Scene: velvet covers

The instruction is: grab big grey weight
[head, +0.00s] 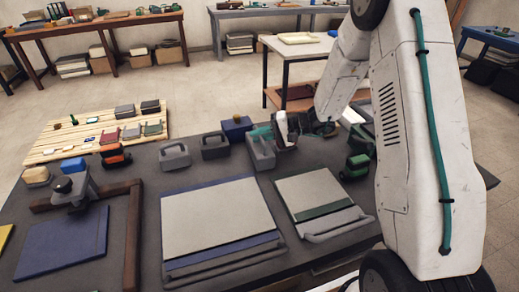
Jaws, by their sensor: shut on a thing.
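The big grey weight (261,158), a blocky grey body with a raised handle, stands on the dark work table (150,190) near its far middle. My gripper (282,134) reaches in from the right at the weight's upper right side and is shut on it. The fingertips and exact contact are small and partly hidden. The weight appears upright, and I cannot tell whether it is clear of the table. Two other grey weights with loop handles, a middle one (215,147) and a left one (175,157), stand to its left.
A blue block (236,128) is close behind the weight. A green-and-black tool (357,165) lies to the right. A large grey-and-blue board (215,215) and a smaller grey-and-green board (312,195) lie in front. A dark press (73,188) stands at left.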

